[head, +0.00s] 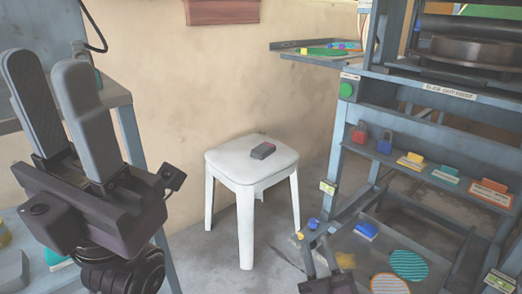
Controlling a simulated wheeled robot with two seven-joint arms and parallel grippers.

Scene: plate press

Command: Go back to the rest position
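My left gripper (48,85) is large at the left of the head view, fingers pointing up. Its two grey fingers are apart with nothing between them. My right gripper (318,256) is at the bottom, right of the middle, partly cut off by the lower edge. Its dark fingers look spread, and I see nothing held. The blue-grey press frame (340,150) stands at the right. No object touches the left gripper.
A shelf on the press carries padlocks (385,141) and coloured blocks. Striped discs (408,265) lie on the lower panel. A blue-grey frame (128,125) stands behind my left gripper. Floor around the stool is clear.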

